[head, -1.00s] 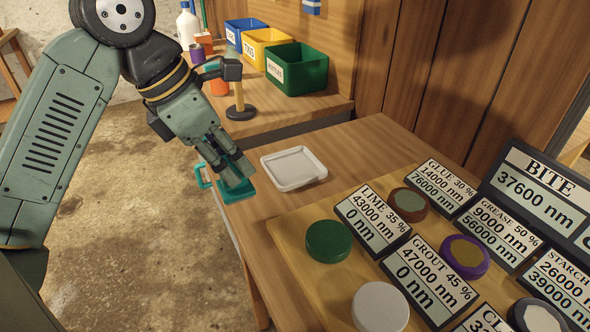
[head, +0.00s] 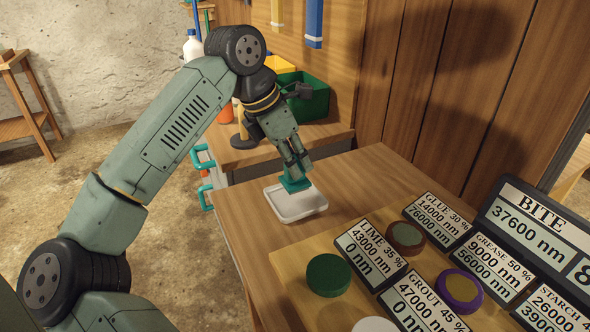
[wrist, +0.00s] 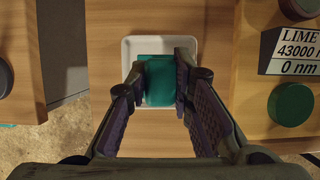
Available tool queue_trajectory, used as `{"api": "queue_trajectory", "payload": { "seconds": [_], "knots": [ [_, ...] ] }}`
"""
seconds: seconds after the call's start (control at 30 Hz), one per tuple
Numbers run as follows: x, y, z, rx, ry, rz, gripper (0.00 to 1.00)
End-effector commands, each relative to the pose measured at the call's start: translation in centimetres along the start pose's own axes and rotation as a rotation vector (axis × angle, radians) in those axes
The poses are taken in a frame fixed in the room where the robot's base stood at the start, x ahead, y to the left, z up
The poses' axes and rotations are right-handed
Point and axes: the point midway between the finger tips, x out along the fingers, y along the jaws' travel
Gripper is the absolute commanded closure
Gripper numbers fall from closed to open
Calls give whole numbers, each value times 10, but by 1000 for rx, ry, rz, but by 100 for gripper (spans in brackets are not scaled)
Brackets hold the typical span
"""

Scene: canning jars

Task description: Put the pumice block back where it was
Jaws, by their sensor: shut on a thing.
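The teal pumice block (head: 294,184) is between the fingers of my gripper (head: 294,165), which is shut on it. The block is over the far part of a shallow white tray (head: 300,211); I cannot tell whether its underside touches the tray floor. In the wrist view the block (wrist: 160,82) is clasped between both fingers, with the white tray's rim (wrist: 127,46) around and below it. The tray lies on the wooden bench, and nothing else shows in it.
A board with several round lids, including a green lid (head: 328,275), and label cards such as LIME (head: 370,249) lies at the right of the tray. A hammer with a wooden handle (head: 243,125) and a green bin (head: 305,95) stand behind. Bare bench (head: 360,165) lies behind the tray.

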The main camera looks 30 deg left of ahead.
Motion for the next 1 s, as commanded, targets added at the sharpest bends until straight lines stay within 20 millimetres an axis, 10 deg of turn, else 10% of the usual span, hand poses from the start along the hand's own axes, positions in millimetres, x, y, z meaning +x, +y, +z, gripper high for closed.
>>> {"api": "queue_trajectory", "payload": {
  "seconds": [0.2,0.63,0.67,1.0],
  "knots": [
    [34,0,-13,1,-1,-1,100],
    [38,0,-15,1,0,-1,100],
    [37,0,-15,1,0,-1,78],
    [36,0,-14,1,0,-1,59]
  ]
}}
